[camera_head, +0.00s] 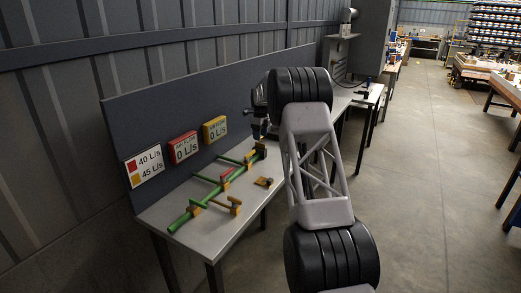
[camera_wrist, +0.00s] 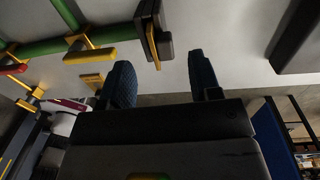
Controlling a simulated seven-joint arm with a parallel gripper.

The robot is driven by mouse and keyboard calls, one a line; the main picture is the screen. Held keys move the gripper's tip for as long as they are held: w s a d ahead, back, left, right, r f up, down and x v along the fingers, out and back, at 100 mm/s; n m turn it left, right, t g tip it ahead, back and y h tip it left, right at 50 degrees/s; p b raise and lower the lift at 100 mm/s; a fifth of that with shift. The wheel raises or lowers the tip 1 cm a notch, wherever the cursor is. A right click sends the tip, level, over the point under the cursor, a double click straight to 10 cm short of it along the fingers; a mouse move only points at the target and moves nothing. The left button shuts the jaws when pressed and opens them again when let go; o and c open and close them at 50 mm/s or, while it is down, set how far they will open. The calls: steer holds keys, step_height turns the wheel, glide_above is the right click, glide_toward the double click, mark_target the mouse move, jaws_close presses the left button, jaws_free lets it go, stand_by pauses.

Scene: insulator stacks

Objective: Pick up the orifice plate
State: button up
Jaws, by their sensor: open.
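A green pipe run (camera_head: 212,194) with side branches and yellow supports lies along the grey bench (camera_head: 170,206). A small yellow-and-dark piece (camera_head: 264,182) lies on the bench right of the pipe. A yellow piece with a dark block (camera_wrist: 152,30) shows at the top of the wrist view, beyond my fingertips. I cannot tell for sure which piece is the orifice plate. My gripper (camera_wrist: 163,72) is open, with nothing between its two dark ribbed fingers. In the head view it is over the bench's far part, partly hidden by my arm.
A red display (camera_head: 183,148) and a yellow display (camera_head: 215,129), both reading 0 L/s, are on the back panel. A white sign (camera_head: 145,165) lists 40 and 45 L/s. Bare bench shows around the pipe. A yellow bracket (camera_head: 229,205) stands near the front edge.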

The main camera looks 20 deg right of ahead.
mark_target(260, 142)
steer(key=shift+s+f, duration=0.1)
steer(key=shift+f, duration=2.3)
steer(key=c, duration=1.1)
steer(key=shift+o, duration=0.2)
steer(key=shift+r, duration=0.1)
steer(key=shift+r, duration=4.9)
steer(key=shift+r, duration=0.3)
steer(key=shift+r, duration=1.05)
